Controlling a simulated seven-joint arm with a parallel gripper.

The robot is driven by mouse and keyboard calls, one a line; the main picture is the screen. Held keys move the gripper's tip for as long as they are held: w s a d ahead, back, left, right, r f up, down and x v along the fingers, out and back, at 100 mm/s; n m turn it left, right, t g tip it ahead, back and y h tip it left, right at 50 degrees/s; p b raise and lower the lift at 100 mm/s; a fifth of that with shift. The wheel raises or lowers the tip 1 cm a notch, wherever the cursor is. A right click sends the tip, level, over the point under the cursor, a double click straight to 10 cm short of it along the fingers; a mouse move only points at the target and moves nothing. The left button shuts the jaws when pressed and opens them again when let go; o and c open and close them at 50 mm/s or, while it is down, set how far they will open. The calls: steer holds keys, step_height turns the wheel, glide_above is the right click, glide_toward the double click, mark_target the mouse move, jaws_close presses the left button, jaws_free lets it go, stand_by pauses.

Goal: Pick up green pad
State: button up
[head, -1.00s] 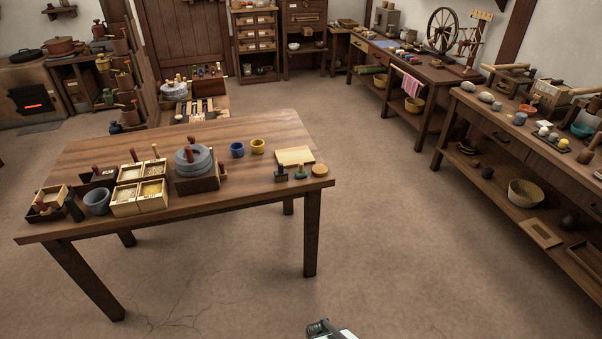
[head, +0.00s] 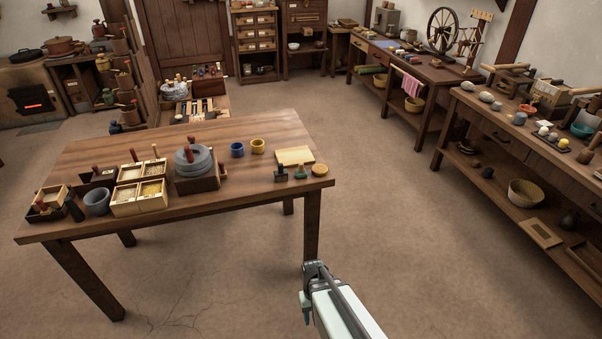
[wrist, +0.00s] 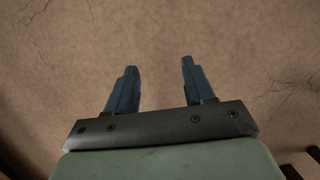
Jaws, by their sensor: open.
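A small green pad (head: 300,174) with a knob-like top sits near the right front edge of the wooden table (head: 235,205). It stands between a dark stamp-like block (head: 281,174) and a round tan disc (head: 320,170). My gripper (wrist: 160,66) is open and empty in the wrist view, with two blue fingers apart over bare floor. In the head view my arm's end is in front of the table's right front leg, lower in the picture than the pad and apart from it. The pad is not in the wrist view.
A pale wooden board (head: 295,156) lies behind the pad. A blue cup (head: 237,149), a yellow cup (head: 257,146), a grey quern (head: 194,160) and grain boxes (head: 139,198) stand further left. A loaded workbench (head: 520,130) is at right. Floor between is clear.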

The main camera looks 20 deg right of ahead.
steer(key=w+d+r+t, duration=0.2)
steer(key=w+r, duration=0.4)
steer(key=w, duration=0.7)
step_height(320, 180, up, 36)
steer(key=m+t, duration=0.1)
steer(key=m, duration=1.1)
glide_above(301, 163)
step_height(301, 163, down, 14)
steer(key=shift+r, duration=0.2)
